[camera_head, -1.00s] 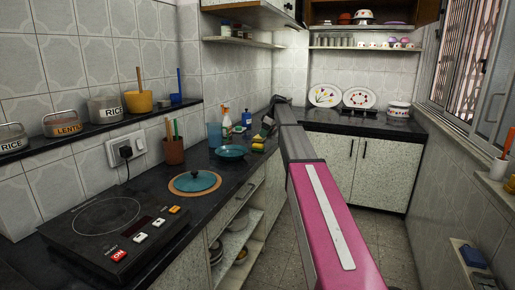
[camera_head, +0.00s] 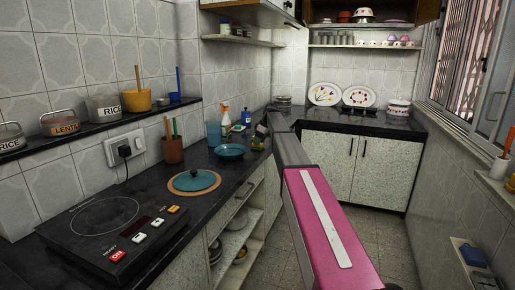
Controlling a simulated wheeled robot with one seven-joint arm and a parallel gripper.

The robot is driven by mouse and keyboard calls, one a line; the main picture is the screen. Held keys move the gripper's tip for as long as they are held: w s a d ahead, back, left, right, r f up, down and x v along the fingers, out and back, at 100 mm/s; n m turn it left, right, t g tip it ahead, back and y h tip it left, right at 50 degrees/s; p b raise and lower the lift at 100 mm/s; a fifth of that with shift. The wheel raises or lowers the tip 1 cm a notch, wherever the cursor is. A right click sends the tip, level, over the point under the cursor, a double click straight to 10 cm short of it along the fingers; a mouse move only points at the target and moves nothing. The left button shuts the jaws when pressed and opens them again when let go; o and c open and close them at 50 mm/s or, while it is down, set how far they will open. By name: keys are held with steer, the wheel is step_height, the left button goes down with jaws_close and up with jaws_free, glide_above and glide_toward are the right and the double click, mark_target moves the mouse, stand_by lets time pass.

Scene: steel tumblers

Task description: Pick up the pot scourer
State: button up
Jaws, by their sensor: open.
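A small yellow and green block, which looks like the pot scourer (camera_head: 257,146), lies on the dark counter just right of the blue plate (camera_head: 229,151). My gripper (camera_head: 261,134) is small and dark at the far end of my arm. It points down at the scourer, right above or around its top; I cannot tell whether they touch. The jaws are open, and part of the scourer is hidden behind them.
A spray bottle (camera_head: 226,121), a blue cup (camera_head: 214,134) and a small blue bottle (camera_head: 246,118) stand close behind the scourer. A teal lid (camera_head: 194,181) on a board and an induction hob (camera_head: 107,228) are nearer.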

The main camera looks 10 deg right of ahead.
steer(key=shift+x, duration=0.95)
steer(key=c, duration=1)
steer(key=shift+r, duration=0.15)
step_height(320, 180, up, 4)
steer(key=shift+s+a+r, duration=0.15)
steer(key=s+a+r, duration=0.5)
steer(key=a+r, duration=0.1)
steer(key=a, duration=0.3)
steer(key=shift+s+a+r, duration=0.2)
steer(key=shift+s+a, duration=0.2)
